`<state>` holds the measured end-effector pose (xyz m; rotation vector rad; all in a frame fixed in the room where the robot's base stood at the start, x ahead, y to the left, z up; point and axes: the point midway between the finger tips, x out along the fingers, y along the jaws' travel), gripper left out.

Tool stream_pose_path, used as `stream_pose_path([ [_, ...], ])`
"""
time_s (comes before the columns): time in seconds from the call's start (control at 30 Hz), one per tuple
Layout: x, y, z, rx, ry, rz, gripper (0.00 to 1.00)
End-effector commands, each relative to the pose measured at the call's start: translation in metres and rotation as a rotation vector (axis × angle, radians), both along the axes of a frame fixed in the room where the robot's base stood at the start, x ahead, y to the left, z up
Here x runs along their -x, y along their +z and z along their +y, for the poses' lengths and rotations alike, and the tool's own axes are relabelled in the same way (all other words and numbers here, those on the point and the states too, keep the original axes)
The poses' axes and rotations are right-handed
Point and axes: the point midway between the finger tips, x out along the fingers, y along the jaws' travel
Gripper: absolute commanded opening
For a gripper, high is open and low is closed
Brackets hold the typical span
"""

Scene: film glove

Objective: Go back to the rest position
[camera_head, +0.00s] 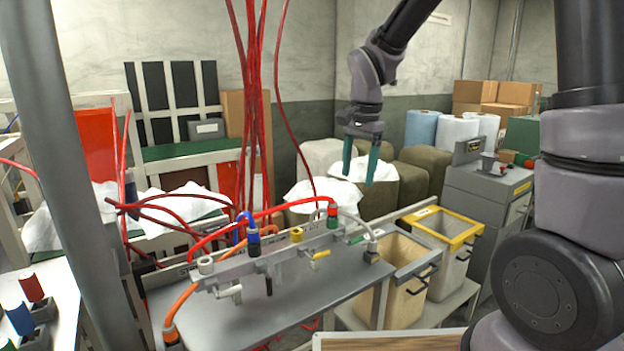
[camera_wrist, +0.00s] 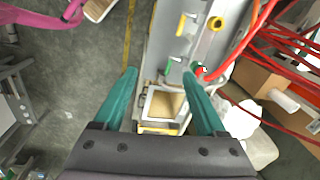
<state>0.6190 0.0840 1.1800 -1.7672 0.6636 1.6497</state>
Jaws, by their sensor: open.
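My gripper (camera_head: 360,163) hangs from my arm near the middle of the head view, with its two teal fingers apart and nothing between them. It is in the air above the back end of the grey bench (camera_head: 262,305), in front of the olive-green sacks in the picture. In the wrist view my gripper (camera_wrist: 165,85) also shows its two fingers spread wide, with bench fittings and a bin below and beyond them.
Red hoses (camera_head: 258,90) hang left of my gripper. The bench carries a rail with coloured hose couplings. Two bins, one yellow-rimmed (camera_head: 462,240), stand right of it. A grey cabinet (camera_head: 482,200) and blue and white rolls stand farther back.

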Motion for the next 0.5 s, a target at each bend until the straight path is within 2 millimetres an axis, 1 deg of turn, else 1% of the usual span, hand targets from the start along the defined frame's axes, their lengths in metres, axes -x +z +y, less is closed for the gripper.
stream_pose_path([
  [0.03,0.003,0.010,-0.008,-0.008,0.009,-0.020,0.73],
  [0.17,0.013,0.036,-0.028,-0.024,0.053,-0.073,0.73],
  [0.27,0.027,0.060,-0.049,-0.036,0.099,-0.134,0.73],
  [0.4,0.057,0.097,-0.083,-0.044,0.182,-0.248,0.73],
  [0.5,0.082,0.117,-0.104,-0.038,0.246,-0.334,0.73],
])
